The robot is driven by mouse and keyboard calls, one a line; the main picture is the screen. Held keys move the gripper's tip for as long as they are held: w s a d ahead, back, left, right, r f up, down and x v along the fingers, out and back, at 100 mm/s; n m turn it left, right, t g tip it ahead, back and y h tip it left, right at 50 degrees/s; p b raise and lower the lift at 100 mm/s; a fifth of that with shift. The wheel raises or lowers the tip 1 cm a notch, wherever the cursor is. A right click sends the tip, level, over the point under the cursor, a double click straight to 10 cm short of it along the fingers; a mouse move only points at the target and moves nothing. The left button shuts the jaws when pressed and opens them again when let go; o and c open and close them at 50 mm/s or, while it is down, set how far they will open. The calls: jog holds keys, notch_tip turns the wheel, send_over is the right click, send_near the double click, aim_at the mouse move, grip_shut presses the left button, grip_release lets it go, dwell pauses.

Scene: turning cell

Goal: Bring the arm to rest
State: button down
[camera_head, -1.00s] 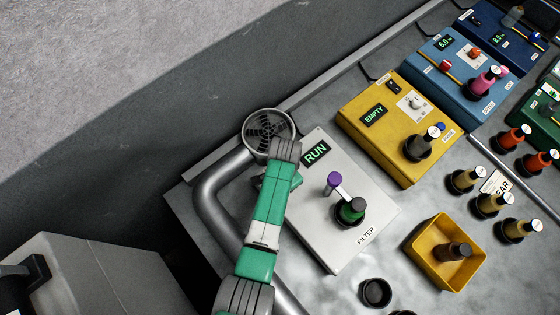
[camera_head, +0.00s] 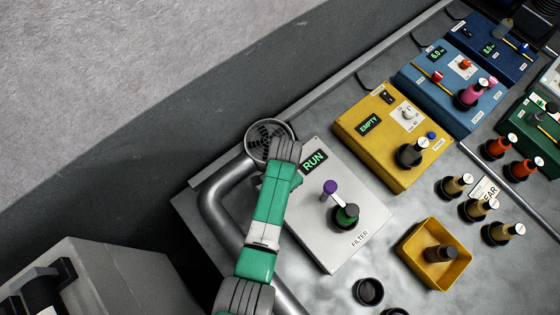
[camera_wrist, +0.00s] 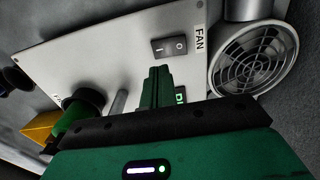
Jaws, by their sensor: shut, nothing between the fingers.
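My arm (camera_head: 268,218), green, white and grey, reaches up from the bottom of the head view over the left edge of the white filter box (camera_head: 343,245). In that view the arm hides my fingertips. In the wrist view my gripper (camera_wrist: 157,72) shows as two green fingers shut together with nothing between them. They point at the white box, just below the black rocker switch (camera_wrist: 168,46) beside the FAN label. Whether they touch the box cannot be told. They partly cover a green-lit display.
A round grilled fan (camera_head: 268,138) on a thick grey pipe (camera_head: 212,198) stands close beside the arm. A yellow box (camera_head: 355,130) and yellow tray (camera_head: 408,260) lie right.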

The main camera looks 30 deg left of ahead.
jog(key=shift+f, duration=0.1)
dwell(0.3)
jog(key=w+d+r+t+y, duration=0.1)
jog(key=w+r+t, duration=0.4)
jog(key=w+r, duration=0.65)
jog(key=w+d+r+n+t, duration=0.1)
jog(key=w+r+t, duration=0.1)
jog(key=r, duration=0.6)
jog(key=w+d+r+t, duration=0.1)
jog(key=d+r+t, duration=0.1)
jog(key=r, duration=0.5)
jog(key=w+d+r+n+t, duration=0.1)
jog(key=w+r+t, duration=0.15)
jog(key=r, duration=0.55)
jog(key=s+d+r+n+t, duration=0.1)
jog(key=s+d+r+t, duration=0.2)
jog(key=r, duration=0.8)
jog(key=s+d+r+t, duration=0.2)
jog(key=s+r+t, duration=0.15)
jog(key=r, duration=0.75)
jog(key=s+d+r+n+t+h, duration=0.1)
jog(key=s+d+r+t, duration=0.15)
jog(key=s+r, duration=0.5)
jog(key=s+d+r+t, duration=0.1)
jog(key=s+r+t, duration=0.3)
jog(key=s+r, duration=0.4)
notch_tip(320, 180, up, 16)
jog(key=p, duration=1.3)
jog(key=shift+d+p, duration=0.15)
jog(key=shift+p, duration=0.15)
